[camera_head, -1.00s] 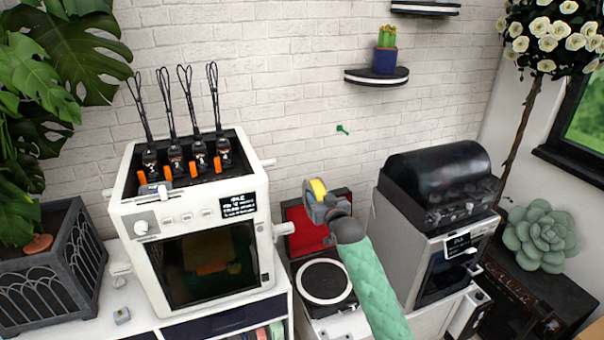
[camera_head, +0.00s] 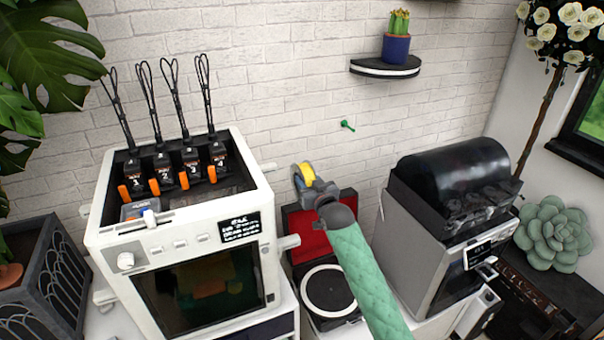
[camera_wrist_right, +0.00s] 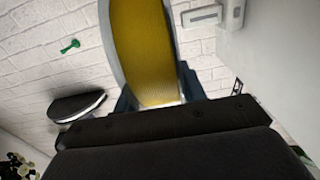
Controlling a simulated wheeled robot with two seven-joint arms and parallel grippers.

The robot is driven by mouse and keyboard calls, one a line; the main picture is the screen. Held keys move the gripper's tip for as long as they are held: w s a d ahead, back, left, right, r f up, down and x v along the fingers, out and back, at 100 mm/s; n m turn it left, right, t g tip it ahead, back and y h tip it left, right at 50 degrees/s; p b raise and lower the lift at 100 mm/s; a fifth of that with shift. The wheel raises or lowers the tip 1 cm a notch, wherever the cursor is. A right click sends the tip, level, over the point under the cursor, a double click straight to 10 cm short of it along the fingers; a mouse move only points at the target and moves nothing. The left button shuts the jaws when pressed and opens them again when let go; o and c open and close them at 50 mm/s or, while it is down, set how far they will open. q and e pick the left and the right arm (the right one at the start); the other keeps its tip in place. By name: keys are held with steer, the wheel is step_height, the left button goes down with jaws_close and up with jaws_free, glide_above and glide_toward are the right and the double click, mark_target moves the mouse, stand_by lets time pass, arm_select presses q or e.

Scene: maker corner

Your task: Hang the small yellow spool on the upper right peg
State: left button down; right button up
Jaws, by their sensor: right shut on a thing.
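The small yellow spool (camera_head: 306,172), with grey flanges, is held in my right gripper (camera_head: 313,187). In the right wrist view the spool (camera_wrist_right: 146,50) fills the upper middle, between the fingers. The white printer (camera_head: 180,245) has short white pegs on its sides. The upper right peg (camera_head: 268,167) is bare and sits to the left of the spool, with a visible gap in the picture. A lower right peg (camera_head: 289,241) is also bare. My left gripper is not in view.
A green peg-like piece (camera_head: 347,125) sticks out of the brick wall. A black shelf (camera_head: 385,68) carries a potted cactus (camera_head: 397,45). A grey machine with a black dome (camera_head: 453,172) stands at right.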

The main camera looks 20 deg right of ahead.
steer(key=shift+w, duration=0.25)
steer(key=shift+s+r, duration=0.3)
steer(key=shift+r, duration=0.25)
steer(key=shift+w+f+b, duration=0.25)
steer(key=shift+w, duration=0.35)
steer(key=shift+w+f+b, duration=0.2)
steer(key=shift+w+f, duration=0.05)
steer(key=shift+w, duration=0.3)
steer(key=shift+w+r, duration=0.25)
